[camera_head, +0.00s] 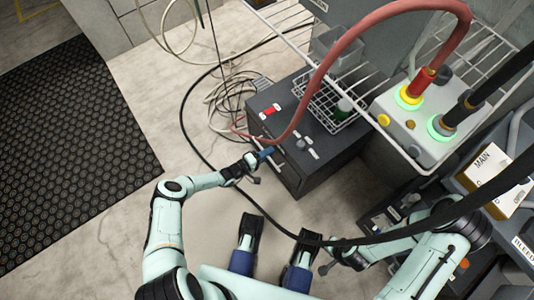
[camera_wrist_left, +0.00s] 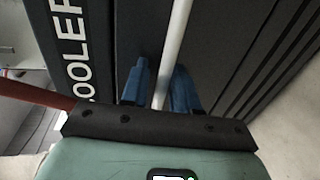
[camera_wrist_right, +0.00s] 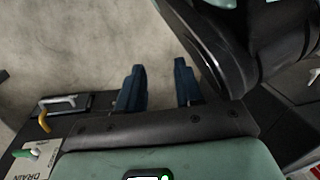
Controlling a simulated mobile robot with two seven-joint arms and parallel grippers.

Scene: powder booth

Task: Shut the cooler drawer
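The cooler (camera_head: 330,150) is a dark grey box on the floor in the head view. Its front faces lower left, and I cannot tell from above how far its drawer stands out. In the left wrist view, a dark panel lettered "OOLER" (camera_wrist_left: 70,45) stands beside a pale straight bar (camera_wrist_left: 178,30), which looks like a handle. My left gripper (camera_head: 268,153) is at the cooler's front. Its blue fingers (camera_wrist_left: 160,90) stand apart on either side of the bar, without a clear grip on it. My right gripper (camera_wrist_right: 160,85) is open and empty above the floor.
A wire basket (camera_head: 328,105) sits on the cooler's top. A red hose (camera_head: 345,45) and black cable (camera_head: 190,130) arch around the cooler. A control box (camera_head: 405,125) with lit rings stands right.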

